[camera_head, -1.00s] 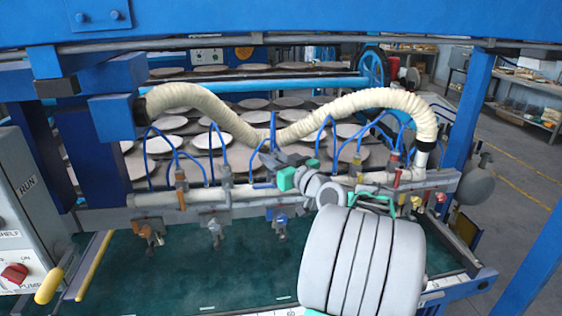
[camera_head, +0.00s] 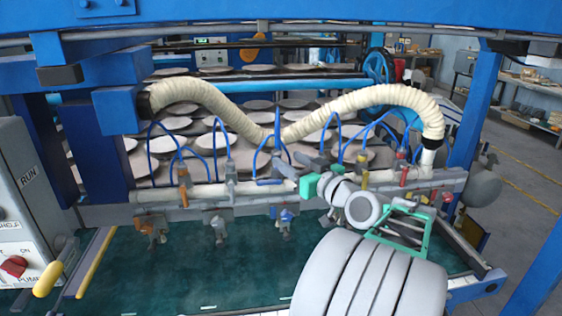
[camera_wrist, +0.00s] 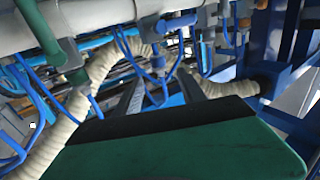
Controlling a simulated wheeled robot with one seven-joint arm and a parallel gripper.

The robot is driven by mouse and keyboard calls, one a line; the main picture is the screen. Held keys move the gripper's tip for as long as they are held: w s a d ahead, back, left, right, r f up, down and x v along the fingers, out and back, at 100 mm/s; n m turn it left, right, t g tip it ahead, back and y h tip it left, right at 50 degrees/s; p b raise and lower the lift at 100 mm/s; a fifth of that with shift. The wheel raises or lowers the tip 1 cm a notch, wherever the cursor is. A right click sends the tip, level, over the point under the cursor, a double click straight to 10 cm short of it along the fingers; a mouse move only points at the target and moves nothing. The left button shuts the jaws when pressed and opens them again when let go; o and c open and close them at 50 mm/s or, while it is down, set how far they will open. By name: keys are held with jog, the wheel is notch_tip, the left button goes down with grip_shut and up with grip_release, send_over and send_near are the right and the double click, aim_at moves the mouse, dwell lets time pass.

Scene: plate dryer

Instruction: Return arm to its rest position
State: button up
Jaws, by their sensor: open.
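My gripper (camera_head: 303,163) is in front of the dryer's pipe row in the head view, small and partly lost among the tubes. In the wrist view its two dark fingers (camera_wrist: 162,92) stand apart beyond the green body, with nothing held between them. My pale arm reaches in from the bottom right of the head view, over the green bed. The dryer's pipe (camera_head: 230,194) with blue tubes and valves runs close behind the gripper. I cannot tell whether they touch.
A thick cream hose (camera_head: 365,100) loops above the pipe. Many round plates (camera_head: 265,141) lie on the racks behind. The green bed (camera_head: 180,272) is clear at left.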

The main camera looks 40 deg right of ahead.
jog(key=shift+s, duration=0.6)
